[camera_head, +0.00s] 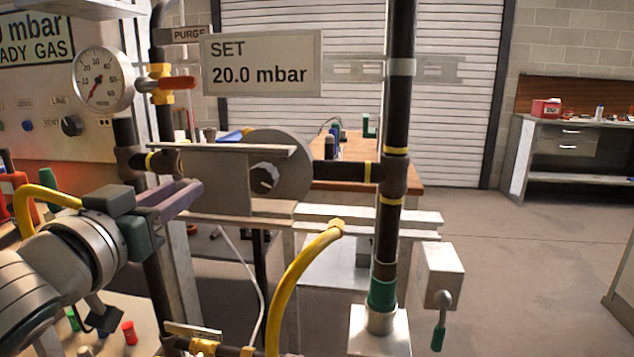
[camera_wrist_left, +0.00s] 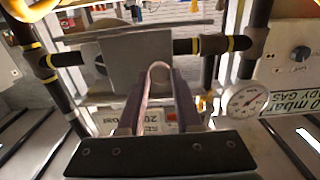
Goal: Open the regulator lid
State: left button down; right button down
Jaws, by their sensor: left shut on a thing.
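The regulator (camera_head: 290,160) is a round grey housing with a dark knob (camera_head: 264,178), set in a black pipe run. A flat grey plate (camera_head: 215,175), which looks like its lid, stands at its left side and hides part of the housing. The plate also shows in the left wrist view (camera_wrist_left: 130,62). My left gripper (camera_head: 186,194) reaches in from the left, its purple fingers in front of the plate. In the left wrist view the fingers (camera_wrist_left: 158,90) are shut on a pale looped handle (camera_wrist_left: 158,69). How the handle joins the plate is hidden. My right gripper is not seen.
A pressure gauge (camera_head: 103,80) and an orange-handled valve (camera_head: 175,83) are above my left gripper. A "SET 20.0 mbar" sign (camera_head: 262,64) hangs above the regulator. A vertical pipe (camera_head: 400,110) stands right, and a yellow hose (camera_head: 290,285) curves below. Open floor lies farther right.

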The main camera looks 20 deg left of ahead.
pick_arm(q)
jog(key=a, duration=0.1)
jog(key=s+a, duration=0.1)
jog(key=a, duration=0.1)
jog(key=shift+a, duration=0.3)
jog(key=c, duration=0.6)
grip_release()
jog(key=shift+d, duration=0.1)
jog(key=v, duration=0.9)
jog(key=shift+s+p, duration=0.35)
jog(key=shift+s, duration=0.05)
jog(key=shift+d, duration=0.1)
